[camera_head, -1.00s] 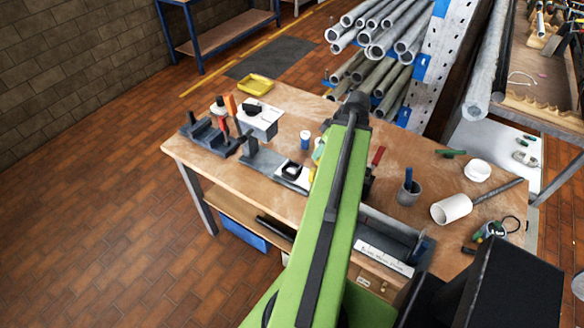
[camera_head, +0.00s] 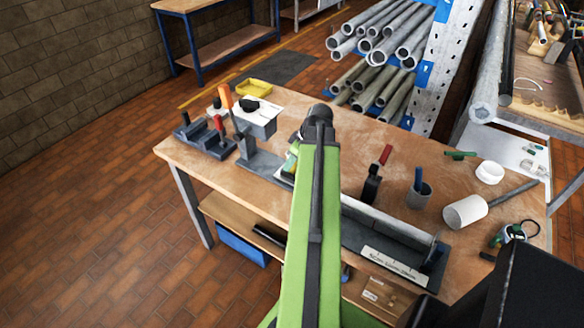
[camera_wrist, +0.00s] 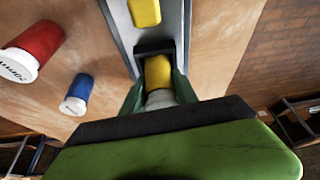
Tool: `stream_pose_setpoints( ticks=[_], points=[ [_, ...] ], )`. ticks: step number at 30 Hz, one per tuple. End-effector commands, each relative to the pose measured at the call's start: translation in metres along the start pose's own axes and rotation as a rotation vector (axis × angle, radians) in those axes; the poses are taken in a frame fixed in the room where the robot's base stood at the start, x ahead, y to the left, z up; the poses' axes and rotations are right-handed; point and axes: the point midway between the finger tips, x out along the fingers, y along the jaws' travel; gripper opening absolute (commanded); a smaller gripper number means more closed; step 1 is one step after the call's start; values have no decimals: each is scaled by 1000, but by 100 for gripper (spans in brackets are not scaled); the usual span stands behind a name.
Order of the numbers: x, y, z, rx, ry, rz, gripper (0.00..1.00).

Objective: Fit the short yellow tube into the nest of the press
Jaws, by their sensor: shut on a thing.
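My gripper (camera_wrist: 157,82) has its green fingers on both sides of the short yellow tube (camera_wrist: 158,72), with a pale grey-white part at the tube's near end. The tube's far end is at the black nest (camera_wrist: 153,47) on the grey press base (camera_wrist: 120,22). I cannot tell whether the tube is inside the nest or just over it. A yellow block (camera_wrist: 145,12) lies beyond the nest on the same base. My arm hides the nest there and most of the gripper.
A red cylinder (camera_wrist: 34,50) and a blue one (camera_wrist: 77,94) are beside the press in the wrist view. On the bench are a dark fixture (camera_head: 205,140), a white box (camera_head: 257,115), a yellow tray (camera_head: 254,87), a red-handled clamp (camera_head: 372,183) and a grey cup (camera_head: 419,196).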

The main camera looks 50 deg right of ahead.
Motion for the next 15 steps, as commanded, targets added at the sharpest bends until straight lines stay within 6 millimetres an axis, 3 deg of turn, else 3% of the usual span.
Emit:
stream_pose_setpoints(
  ticks=[8,9,14,15],
  points=[
    [1,0,1,0,0,0,0],
    [2,0,1,0,0,0,37],
    [0,0,0,0,0,0,57],
    [0,0,0,0,0,0,57]
  ],
)
